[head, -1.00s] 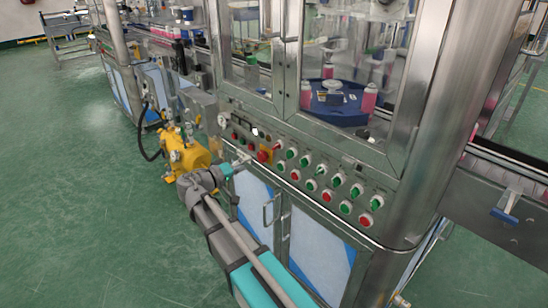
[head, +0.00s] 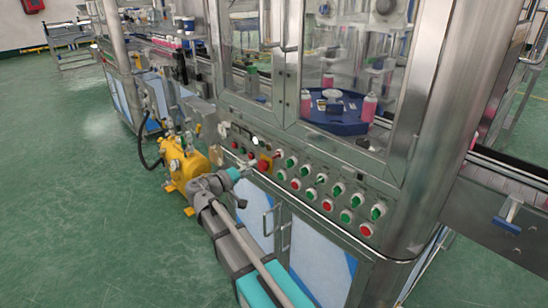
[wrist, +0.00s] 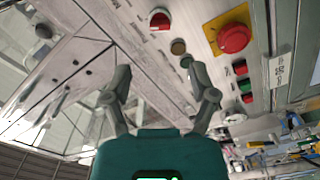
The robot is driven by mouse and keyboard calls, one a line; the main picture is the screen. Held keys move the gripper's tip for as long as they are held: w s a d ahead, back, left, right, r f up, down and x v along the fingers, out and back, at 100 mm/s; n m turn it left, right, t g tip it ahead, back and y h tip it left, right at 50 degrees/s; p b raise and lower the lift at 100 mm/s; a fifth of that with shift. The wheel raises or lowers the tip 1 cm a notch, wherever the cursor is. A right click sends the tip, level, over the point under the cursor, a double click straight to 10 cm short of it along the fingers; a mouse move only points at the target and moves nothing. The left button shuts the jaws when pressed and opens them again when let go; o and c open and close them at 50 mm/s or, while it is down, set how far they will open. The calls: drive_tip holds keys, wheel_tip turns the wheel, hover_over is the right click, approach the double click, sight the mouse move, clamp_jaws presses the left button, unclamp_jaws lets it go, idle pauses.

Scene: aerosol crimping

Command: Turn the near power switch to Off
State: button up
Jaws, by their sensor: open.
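The control panel (head: 300,178) runs along the front of the steel machine, with several green and red knobs and buttons. A large red mushroom button (head: 264,163) sits on a yellow plate at its left part, and it also shows in the wrist view (wrist: 235,38). A red round control with a white ring (wrist: 160,20) lies beyond my fingertips in the wrist view. Which control is the near power switch I cannot tell. My gripper (wrist: 160,72) is open and empty, its fingers spread toward the panel. In the head view my gripper (head: 240,172) is close to the panel's lower left.
A yellow pump (head: 185,160) stands on the green floor left of my arm. Glass doors (head: 345,70) rise above the panel, and cabinet doors with handles (head: 268,218) lie below it. A conveyor (head: 500,185) extends to the right. The floor at left is clear.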

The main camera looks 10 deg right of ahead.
sight(274, 156)
drive_tip(key=x, duration=1)
drive_tip(key=shift+d, duration=0.1)
clamp_jaws()
drive_tip(key=shift+n, duration=0.4)
drive_tip(key=n, duration=1.1)
drive_tip(key=shift+w+f, duration=0.1)
idle(0.3)
idle(0.4)
